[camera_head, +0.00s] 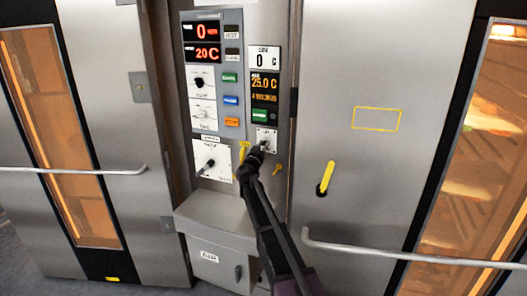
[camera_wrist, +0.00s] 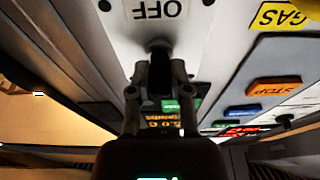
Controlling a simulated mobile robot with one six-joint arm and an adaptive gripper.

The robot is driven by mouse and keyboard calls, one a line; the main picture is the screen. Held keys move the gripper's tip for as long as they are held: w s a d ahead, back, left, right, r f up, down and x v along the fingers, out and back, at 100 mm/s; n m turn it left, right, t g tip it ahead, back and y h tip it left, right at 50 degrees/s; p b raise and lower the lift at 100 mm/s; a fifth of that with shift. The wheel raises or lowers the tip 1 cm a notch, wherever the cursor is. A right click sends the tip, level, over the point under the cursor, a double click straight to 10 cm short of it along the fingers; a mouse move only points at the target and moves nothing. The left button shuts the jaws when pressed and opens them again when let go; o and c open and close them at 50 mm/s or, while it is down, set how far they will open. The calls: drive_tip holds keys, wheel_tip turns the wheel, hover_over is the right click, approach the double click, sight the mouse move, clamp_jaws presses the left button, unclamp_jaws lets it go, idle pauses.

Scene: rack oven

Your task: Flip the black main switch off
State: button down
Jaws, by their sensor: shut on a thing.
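The black main switch sits on a small white plate (camera_head: 267,134) on the control column, under the right-hand display. In the wrist view, which is upside down, the plate (camera_wrist: 195,14) bears the word OFF, and the dark switch lever (camera_wrist: 158,84) stands out from it between my fingertips. My gripper (camera_head: 257,154) reaches up from below and is shut on the lever; it also shows in the wrist view (camera_wrist: 160,72). My fingers hide part of the lever, and I cannot tell which way it is set.
A white plate with a rotary switch (camera_head: 223,161) is left of my gripper. Coloured buttons (camera_head: 231,100) and displays are above. A grey ledge (camera_head: 220,210) juts out below. Oven doors with bar handles (camera_head: 400,257) flank the column.

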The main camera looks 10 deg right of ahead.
drive_tip(key=t+b, duration=0.1)
drive_tip(key=b, duration=0.1)
drive_tip(key=f+t+h+b, duration=0.1)
drive_tip(key=b, duration=0.1)
drive_tip(key=t+h+b, duration=0.1)
drive_tip(key=b, duration=0.2)
drive_tip(key=shift+w+d+f+t, duration=0.15)
drive_tip(key=shift+w+t, duration=0.1)
drive_tip(key=shift+t, duration=0.15)
drive_tip(key=c, duration=0.6)
unclamp_jaws()
drive_tip(key=shift+o, duration=0.2)
drive_tip(key=shift+s, duration=0.1)
drive_tip(key=shift+r+p, duration=0.3)
drive_tip(key=shift+p, duration=0.1)
drive_tip(key=p, duration=0.1)
drive_tip(key=g+p, duration=0.1)
drive_tip(key=shift+s+r+g+y+p, duration=0.15)
drive_tip(key=shift+r+g+y+p, duration=0.15)
drive_tip(key=shift+p, duration=0.1)
drive_tip(key=g+y+p, duration=0.1)
drive_tip(key=p, duration=0.2)
drive_tip(key=r+g+y+p, duration=0.1)
drive_tip(key=g+p, duration=0.1)
drive_tip(key=p, duration=0.2)
